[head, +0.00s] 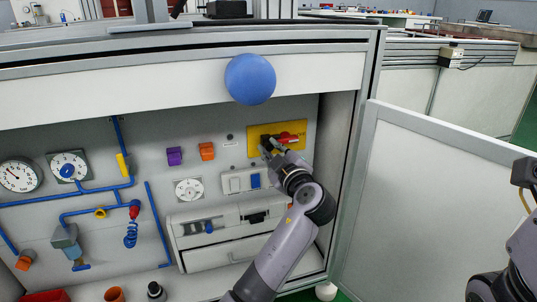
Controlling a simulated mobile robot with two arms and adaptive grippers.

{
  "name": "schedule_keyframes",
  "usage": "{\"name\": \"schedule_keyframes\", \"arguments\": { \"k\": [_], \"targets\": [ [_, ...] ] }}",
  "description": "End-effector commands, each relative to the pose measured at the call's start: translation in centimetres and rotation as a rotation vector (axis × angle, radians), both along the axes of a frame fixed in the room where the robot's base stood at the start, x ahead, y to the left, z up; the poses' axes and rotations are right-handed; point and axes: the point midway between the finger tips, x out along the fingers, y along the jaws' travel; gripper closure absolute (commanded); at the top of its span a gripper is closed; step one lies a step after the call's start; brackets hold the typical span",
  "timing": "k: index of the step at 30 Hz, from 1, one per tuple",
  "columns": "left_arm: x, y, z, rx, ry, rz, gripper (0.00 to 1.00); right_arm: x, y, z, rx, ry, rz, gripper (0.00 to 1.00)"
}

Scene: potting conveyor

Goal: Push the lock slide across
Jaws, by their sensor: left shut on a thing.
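A yellow plate (256,131) is fixed high on the right of the cabinet's back panel, with a red handle (292,139) on it. My left gripper (267,148) is in front of this plate, shut at the handle's left end. Its fingers hide that end and what they grip there. A low drawer front carries a dark slide with a blue knob (208,227); which part is the lock slide I cannot tell for sure. Only part of my right arm shows at the right edge; its fingers are out of view.
A blue ball (250,79) shows in front of the cabinet's top edge. Blue pipes, gauges (20,175), and purple (174,156) and orange blocks (207,151) fill the panel. An open cabinet door (430,200) stands to the right.

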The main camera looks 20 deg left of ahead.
Motion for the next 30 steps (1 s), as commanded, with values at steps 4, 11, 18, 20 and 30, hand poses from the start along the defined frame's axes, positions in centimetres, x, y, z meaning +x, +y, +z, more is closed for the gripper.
{"name": "schedule_keyframes", "arguments": {
  "k": [4, 11, 18, 20, 30],
  "targets": [
    [0.2, -0.4, 0.1, 0.0, -0.001, -0.013, 1.0, 0.0, 0.0, 0.0, -0.001, 0.002, -0.001, 0.6],
    [0.2, -0.4, 0.1, 0.0, -0.002, -0.013, 0.71, 0.0, 0.0, 0.0, -0.002, 0.001, -0.001, 0.6],
    [0.1, -0.3, 0.1, 0.0, -0.001, -0.011, 0.62, 0.0, 0.0, 0.0, -0.003, 0.001, 0.0, 0.6],
    [0.1, -0.3, 0.1, 0.0, -0.001, -0.011, 0.62, 0.0, 0.0, 0.0, -0.003, 0.001, 0.0, 0.6],
    [0.1, -0.3, 2.9, -0.003, -0.006, -0.011, 0.62, 0.0, 0.0, 0.0, -0.003, 0.001, -0.001, 0.6]
  ]
}}
